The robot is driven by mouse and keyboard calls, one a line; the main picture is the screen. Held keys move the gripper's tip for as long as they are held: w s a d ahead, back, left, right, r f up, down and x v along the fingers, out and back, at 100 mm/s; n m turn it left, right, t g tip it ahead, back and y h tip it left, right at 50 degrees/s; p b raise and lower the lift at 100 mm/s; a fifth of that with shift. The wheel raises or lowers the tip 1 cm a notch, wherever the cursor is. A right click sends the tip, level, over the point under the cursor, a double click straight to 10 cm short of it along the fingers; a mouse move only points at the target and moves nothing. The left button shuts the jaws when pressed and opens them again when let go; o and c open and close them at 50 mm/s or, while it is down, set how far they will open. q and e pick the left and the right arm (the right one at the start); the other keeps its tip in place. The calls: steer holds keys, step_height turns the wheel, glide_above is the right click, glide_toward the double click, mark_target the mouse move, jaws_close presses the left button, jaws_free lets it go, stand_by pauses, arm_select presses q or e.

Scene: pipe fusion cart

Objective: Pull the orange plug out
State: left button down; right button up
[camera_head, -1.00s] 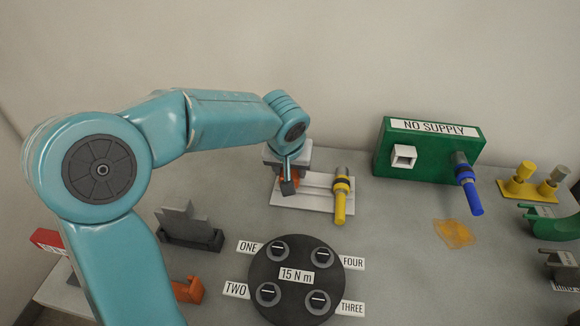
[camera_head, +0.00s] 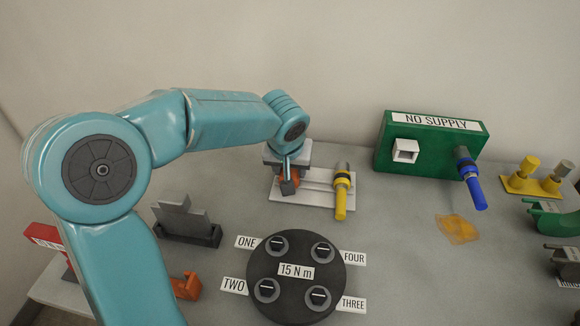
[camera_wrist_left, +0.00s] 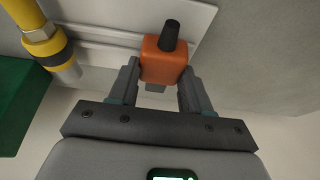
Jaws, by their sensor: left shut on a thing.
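The orange plug (camera_wrist_left: 163,66) sits between the two fingers of my left gripper (camera_wrist_left: 158,85) in the left wrist view. A black stub rises from its top. My left gripper (camera_head: 287,180) is shut on it, over the left part of a white plate (camera_head: 312,203). In the head view only a little orange shows behind the fingers. I cannot tell whether the plug is still seated in a socket. My right gripper is not in view.
A pipe with a yellow end (camera_head: 341,197) lies on the plate, right of my gripper. A green NO SUPPLY box (camera_head: 425,160) with a blue-handled part (camera_head: 470,180) stands further right. A dark 15 N m disc (camera_head: 262,285) lies in front. A grey stepped block (camera_head: 187,222) stands left.

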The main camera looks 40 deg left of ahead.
arm_select(q)
steer(key=shift+f, duration=0.15)
steer(key=shift+c, duration=2.1)
jaws_free()
steer(key=p+v, duration=0.2)
steer(key=v, duration=1.4)
steer(key=shift+s, duration=0.1)
